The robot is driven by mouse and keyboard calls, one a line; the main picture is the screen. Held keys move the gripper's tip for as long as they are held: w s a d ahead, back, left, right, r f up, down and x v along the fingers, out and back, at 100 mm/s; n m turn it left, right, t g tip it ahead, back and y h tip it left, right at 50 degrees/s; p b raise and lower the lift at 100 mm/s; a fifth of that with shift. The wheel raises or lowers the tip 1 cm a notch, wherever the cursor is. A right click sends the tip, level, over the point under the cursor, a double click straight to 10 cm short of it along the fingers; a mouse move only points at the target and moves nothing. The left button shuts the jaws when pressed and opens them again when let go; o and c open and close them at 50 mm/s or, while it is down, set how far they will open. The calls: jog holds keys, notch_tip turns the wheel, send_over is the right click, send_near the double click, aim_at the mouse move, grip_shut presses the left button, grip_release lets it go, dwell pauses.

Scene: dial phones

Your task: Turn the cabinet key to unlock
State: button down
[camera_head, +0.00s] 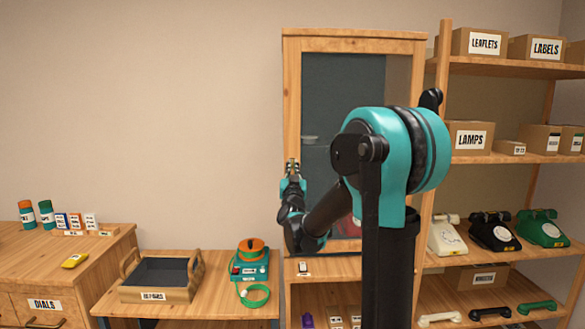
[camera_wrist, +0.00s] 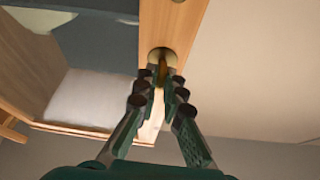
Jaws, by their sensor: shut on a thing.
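The wooden cabinet (camera_head: 292,90) with a dark glass door stands in the middle of the head view. In the wrist view its door stile (camera_wrist: 172,20) carries a round brass lock plate (camera_wrist: 155,55). The brass key (camera_wrist: 162,70) stands out from this plate, between my fingertips. My gripper (camera_wrist: 166,84) is shut on the key, right in front of the plate. In the head view my gripper (camera_head: 292,165) is at the left edge of the cabinet door, and the key is too small to make out there. The door looks closed.
Right of the cabinet, shelves (camera_head: 500,68) hold boxes and several dial phones. At left, a low table bears a wooden tray (camera_head: 160,292) and a teal device with an orange top (camera_head: 250,262). A drawer unit (camera_head: 75,242) stands farther left. The wall left of the cabinet is bare.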

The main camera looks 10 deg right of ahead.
jog(key=m+h, duration=0.1)
jog(key=m, duration=0.2)
jog(key=m+g+h, duration=0.1)
jog(key=m+h, duration=0.1)
jog(key=m, duration=0.2)
jog(key=shift+a, duration=0.1)
jog(key=m+g+h, duration=0.1)
jog(key=m, duration=0.1)
jog(key=m+h, duration=0.1)
jog(key=m, duration=0.1)
jog(key=shift+m+g, duration=0.4)
jog(key=m+g, duration=0.1)
jog(key=m, duration=0.1)
jog(key=m+g, duration=0.1)
jog(key=m, duration=0.2)
jog(key=shift+r+h, duration=0.1)
jog(key=shift+h, duration=0.2)
jog(key=shift+m+g, duration=0.8)
jog(key=shift+m, duration=1.4)
jog(key=c, duration=1.6)
grip_release()
jog(key=shift+c, duration=0.2)
jog(key=v, duration=1.2)
